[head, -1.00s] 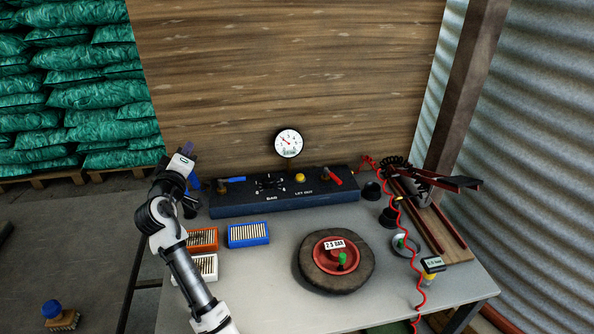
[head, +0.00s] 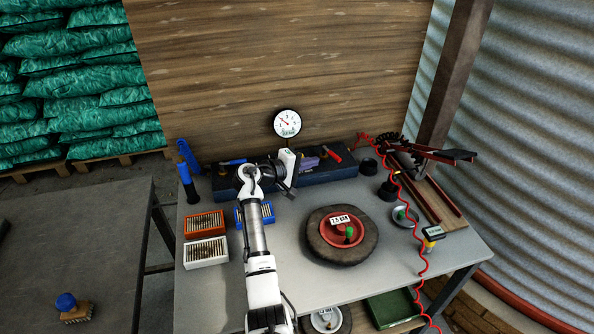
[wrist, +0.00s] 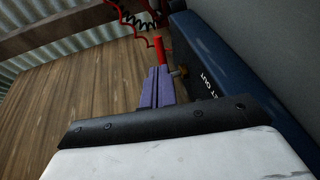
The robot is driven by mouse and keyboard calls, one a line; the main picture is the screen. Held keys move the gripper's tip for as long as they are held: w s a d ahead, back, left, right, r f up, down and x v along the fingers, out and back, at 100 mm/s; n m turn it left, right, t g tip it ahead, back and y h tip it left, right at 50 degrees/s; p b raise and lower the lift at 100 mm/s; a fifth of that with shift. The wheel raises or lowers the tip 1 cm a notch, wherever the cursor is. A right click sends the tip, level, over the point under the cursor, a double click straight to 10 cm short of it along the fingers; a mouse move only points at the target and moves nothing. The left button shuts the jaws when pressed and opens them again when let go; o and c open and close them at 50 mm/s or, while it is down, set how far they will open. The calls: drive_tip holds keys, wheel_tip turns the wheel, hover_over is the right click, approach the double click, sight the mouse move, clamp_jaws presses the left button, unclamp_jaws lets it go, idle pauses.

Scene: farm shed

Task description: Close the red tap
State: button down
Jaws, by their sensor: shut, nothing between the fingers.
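The red tap (head: 333,156) has a red lever, set at a slant near the right end of the dark blue panel (head: 345,172). The lever shows upright in the wrist view (wrist: 159,50), with a brass fitting (wrist: 180,73) beside it. My gripper (head: 325,160) has purple fingers, which are shut and empty. Its fingertips, also in the wrist view (wrist: 158,70), are close to the lever's near end. I cannot tell whether they touch it. My wrist hides the middle of the panel, and the yellow knob is not visible now.
A round pressure gauge (head: 287,123) stands above the panel. A tyre wheel (head: 318,246) with a 2.5 BAR tag lies on the table (head: 290,285). Orange (head: 203,222), white (head: 206,251) and blue boxes are at left. A coiled red hose (head: 412,205) hangs at right.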

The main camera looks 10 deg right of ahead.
drive_tip(key=b+x, duration=0.2)
drive_tip(key=x, duration=0.4)
drive_tip(key=shift+d+f+t, duration=0.15)
drive_tip(key=shift+d+t, duration=0.05)
drive_tip(key=shift+t, duration=0.1)
